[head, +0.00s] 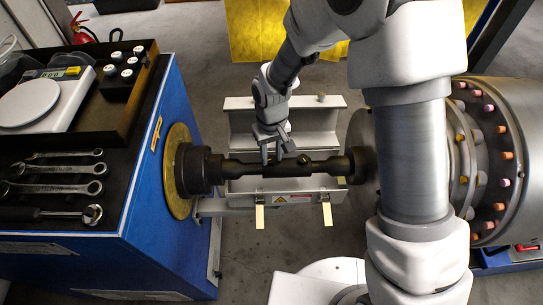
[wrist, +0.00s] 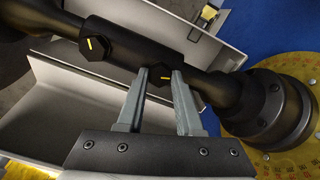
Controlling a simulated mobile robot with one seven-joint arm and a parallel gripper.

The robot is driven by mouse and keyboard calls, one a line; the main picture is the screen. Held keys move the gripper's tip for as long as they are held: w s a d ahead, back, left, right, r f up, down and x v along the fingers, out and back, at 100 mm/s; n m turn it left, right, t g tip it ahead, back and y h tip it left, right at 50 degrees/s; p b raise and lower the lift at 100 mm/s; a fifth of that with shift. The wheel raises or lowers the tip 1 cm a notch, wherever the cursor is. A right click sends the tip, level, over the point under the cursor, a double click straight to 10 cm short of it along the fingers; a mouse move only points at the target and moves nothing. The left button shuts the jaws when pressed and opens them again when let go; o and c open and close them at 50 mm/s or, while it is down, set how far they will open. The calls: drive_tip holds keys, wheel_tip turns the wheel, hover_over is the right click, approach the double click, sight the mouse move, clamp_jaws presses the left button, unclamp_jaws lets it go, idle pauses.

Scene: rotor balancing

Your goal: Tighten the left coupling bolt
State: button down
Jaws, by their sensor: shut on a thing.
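The dark coupling sleeve (head: 300,170) sits mid-shaft between the blue machine and the large drum; in the wrist view the sleeve (wrist: 125,60) runs diagonally. The left coupling bolt (wrist: 160,79), a black hex head with a yellow mark, is between the fingertips of my gripper (wrist: 160,74). My gripper is shut on it, one finger at each side. In the head view my gripper (head: 272,158) points down at the sleeve's left part and hides that bolt. The right coupling bolt (head: 303,160) is free; its yellow-marked head shows in the wrist view (wrist: 94,46).
An open metal guard (head: 240,112) surrounds the shaft, with latches (head: 326,208) in front. The blue machine (head: 150,190) at left carries wrenches (head: 55,170), a scale (head: 30,105) and a yellow dial ring (head: 178,150). The drum (head: 505,150) stands at right.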

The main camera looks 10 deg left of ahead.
sight(272, 159)
drive_tip(key=shift+m+b, duration=0.3)
drive_tip(key=shift+m, duration=1.6)
drive_tip(key=c, duration=0.6)
unclamp_jaws()
drive_tip(key=shift+o, duration=0.2)
wheel_tip(272, 159, up, 18)
drive_tip(key=p, duration=0.3)
drive_tip(key=shift+f, duration=0.25)
